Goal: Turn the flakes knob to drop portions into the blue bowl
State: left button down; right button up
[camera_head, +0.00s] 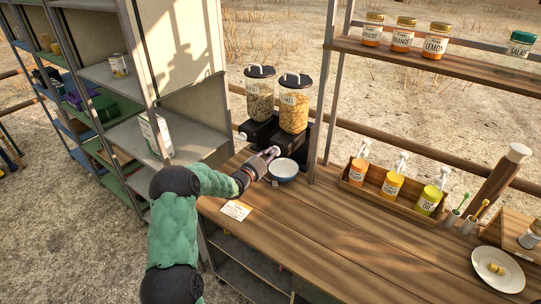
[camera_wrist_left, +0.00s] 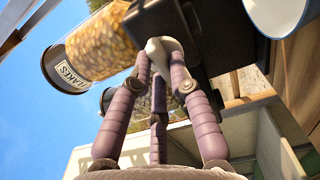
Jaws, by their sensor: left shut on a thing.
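The flakes dispenser (camera_head: 294,104) is a clear canister with a black lid, full of golden flakes, on a black base. It also shows in the left wrist view (camera_wrist_left: 100,45), labelled FLAKES. My left gripper (camera_head: 271,153) is at the front of its base. In the left wrist view, the fingers of my left gripper (camera_wrist_left: 160,60) are closed around the pale flakes knob (camera_wrist_left: 165,46). The blue bowl (camera_head: 284,170), white inside, stands on the counter just right of the gripper; its edge shows in the left wrist view (camera_wrist_left: 285,18). My right gripper is not in view.
A second dispenser (camera_head: 260,94) with darker contents stands left of the flakes. A small card (camera_head: 236,210) lies on the wooden counter (camera_head: 340,235). A bottle rack (camera_head: 353,190) stands to the right, under a jar shelf (camera_head: 430,66). The counter's middle is clear.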

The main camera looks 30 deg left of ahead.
pick_arm(q)
jog(key=shift+d+f+m+b, duration=0.1)
jog(key=shift+f+m+b, duration=0.1)
jog(key=shift+m+b, duration=3.35)
jog(key=shift+d+f+m+b, duration=0.15)
jog(key=shift+m+b, duration=1.55)
jog(key=shift+m, duration=3.55)
jog(key=c, duration=1.1)
grip_release()
jog(key=shift+r, duration=0.1)
jog(key=shift+c, duration=0.2)
jog(key=shift+s, duration=0.1)
